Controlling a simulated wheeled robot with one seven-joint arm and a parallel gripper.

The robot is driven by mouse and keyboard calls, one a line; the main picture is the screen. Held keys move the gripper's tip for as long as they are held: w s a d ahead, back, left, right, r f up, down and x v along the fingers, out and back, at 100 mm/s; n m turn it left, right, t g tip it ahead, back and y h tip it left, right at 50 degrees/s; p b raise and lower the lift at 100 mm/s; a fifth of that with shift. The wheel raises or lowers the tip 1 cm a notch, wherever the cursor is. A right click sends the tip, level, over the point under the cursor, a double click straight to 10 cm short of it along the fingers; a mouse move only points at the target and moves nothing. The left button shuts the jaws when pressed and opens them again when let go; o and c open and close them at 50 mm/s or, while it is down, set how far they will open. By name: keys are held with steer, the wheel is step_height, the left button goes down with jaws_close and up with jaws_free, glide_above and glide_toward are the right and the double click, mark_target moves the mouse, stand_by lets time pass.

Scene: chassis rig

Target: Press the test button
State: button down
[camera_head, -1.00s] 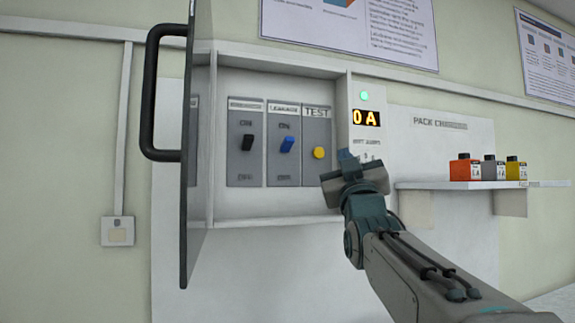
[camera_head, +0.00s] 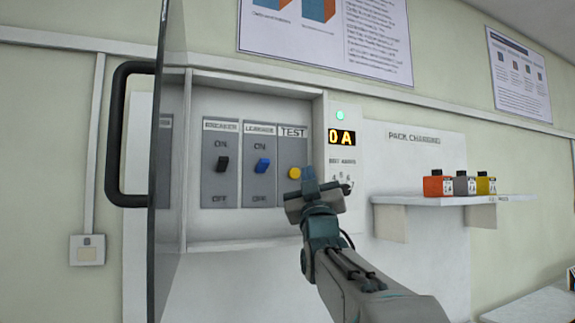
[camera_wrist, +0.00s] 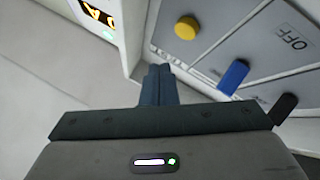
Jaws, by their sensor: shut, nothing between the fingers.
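The yellow round test button (camera_head: 295,173) sits on the grey plate labelled TEST, at the right end of the open cabinet. In the wrist view the button (camera_wrist: 186,27) shows above the fingertips, apart from them. My gripper (camera_head: 309,174) is shut and empty, just right of the button in the head view. Its closed fingers (camera_wrist: 159,72) point toward the panel in the wrist view. The blue leakage switch (camera_head: 262,165) and the black breaker switch (camera_head: 222,164) are left of the button; both also show at the right in the wrist view.
The cabinet's open door (camera_head: 165,180) with its black handle (camera_head: 118,135) stands at the left. The cabinet's right side wall stands close to the button. A display (camera_head: 342,137) reads 0 A under a green light. A shelf (camera_head: 430,200) with three packs is at the right.

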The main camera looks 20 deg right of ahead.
mark_target(294, 174)
steer(key=shift+w, duration=1.5)
stand_by(0.9)
steer(key=shift+w, duration=0.45)
steer(key=shift+w, duration=0.45)
stand_by(0.5)
steer(key=shift+s+b, duration=0.1)
steer(key=shift+b, duration=0.25)
steer(key=shift+s+b, duration=0.75)
steer(key=shift+s, duration=0.05)
